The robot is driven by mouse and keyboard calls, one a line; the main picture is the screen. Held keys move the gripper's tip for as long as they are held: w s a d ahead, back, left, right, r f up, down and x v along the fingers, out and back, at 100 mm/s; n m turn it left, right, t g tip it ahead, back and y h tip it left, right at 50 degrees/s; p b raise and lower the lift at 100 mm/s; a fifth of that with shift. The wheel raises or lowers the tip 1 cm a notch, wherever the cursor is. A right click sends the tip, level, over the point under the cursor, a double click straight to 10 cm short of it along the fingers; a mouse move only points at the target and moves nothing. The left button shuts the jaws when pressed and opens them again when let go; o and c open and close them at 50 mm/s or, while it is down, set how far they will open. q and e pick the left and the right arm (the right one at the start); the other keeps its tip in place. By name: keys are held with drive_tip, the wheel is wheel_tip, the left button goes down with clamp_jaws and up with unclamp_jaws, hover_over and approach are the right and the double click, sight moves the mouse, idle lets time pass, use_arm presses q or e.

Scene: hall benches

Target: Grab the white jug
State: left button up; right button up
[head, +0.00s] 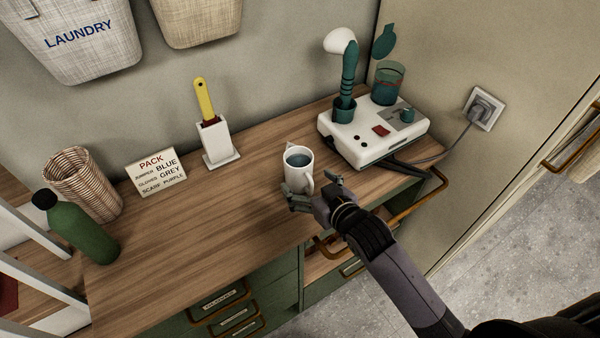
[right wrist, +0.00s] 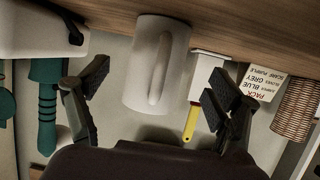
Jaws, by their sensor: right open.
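The white jug (head: 298,168) stands upright on the wooden bench top, near its front edge, with its handle toward my right gripper. It looks dark inside. My right gripper (head: 312,194) is right in front of the jug at its handle side, with fingers spread. In the right wrist view the jug (right wrist: 157,65) appears upside down, ahead of and between the two open fingers (right wrist: 150,100), with its handle facing the camera. The fingers are not closed on it. My left gripper is not in view.
A white device (head: 375,135) with green holders stands right of the jug. A white holder with a yellow-handled tool (head: 217,140), a PACK sign (head: 156,172), a wicker basket (head: 85,182) and a green bottle (head: 80,230) stand left. The bench front-left is clear.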

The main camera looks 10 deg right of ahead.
sight(306, 179)
drive_tip(key=x, duration=0.4)
drive_tip(key=shift+w+f+p, duration=0.2)
drive_tip(key=shift+w+p, duration=0.05)
drive_tip(key=shift+p, duration=0.1)
drive_tip(key=shift+d, duration=0.1)
drive_tip(key=shift+s, duration=0.1)
drive_tip(key=shift+c, duration=0.5)
drive_tip(key=c, duration=1.4)
drive_tip(key=shift+r, duration=0.2)
drive_tip(key=shift+r, duration=9.75)
